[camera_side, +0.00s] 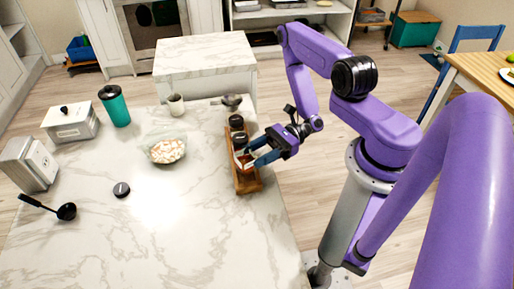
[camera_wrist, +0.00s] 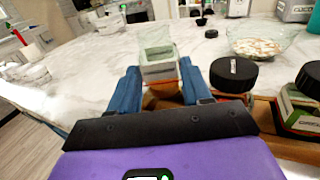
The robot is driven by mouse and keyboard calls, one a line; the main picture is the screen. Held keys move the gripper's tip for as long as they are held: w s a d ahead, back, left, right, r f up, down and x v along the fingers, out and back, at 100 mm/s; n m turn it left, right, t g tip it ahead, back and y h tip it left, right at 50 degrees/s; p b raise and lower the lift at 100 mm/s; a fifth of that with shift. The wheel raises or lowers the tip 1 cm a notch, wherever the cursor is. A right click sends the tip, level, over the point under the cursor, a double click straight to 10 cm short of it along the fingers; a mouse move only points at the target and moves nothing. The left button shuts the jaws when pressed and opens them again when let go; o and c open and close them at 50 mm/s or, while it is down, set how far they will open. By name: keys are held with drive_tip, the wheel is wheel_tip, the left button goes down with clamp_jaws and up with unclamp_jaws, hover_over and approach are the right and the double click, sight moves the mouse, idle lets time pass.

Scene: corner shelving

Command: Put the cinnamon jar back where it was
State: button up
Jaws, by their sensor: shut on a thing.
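My gripper (camera_side: 256,153) is shut on a small lidless glass jar (camera_wrist: 159,68), with blue fingers on either side of it. The jar has a pale label with a red edge and brownish contents low down; I cannot read its name. In the side view the jar (camera_side: 243,161) is at the wooden rack (camera_side: 249,186), near its front half. I cannot tell whether its base touches the rack. Two black-lidded jars stand in the rack beside it, the nearer one (camera_wrist: 234,76) and the farther one (camera_wrist: 302,100). A loose black lid (camera_side: 121,190) lies on the counter.
A glass bowl of pale pieces (camera_side: 166,149) stands left of the rack. The front marble counter (camera_side: 170,245) is clear.

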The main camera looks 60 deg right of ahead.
drive_tip(key=shift+f, duration=0.75)
drive_tip(key=o, duration=1.2)
drive_tip(key=shift+c, duration=0.2)
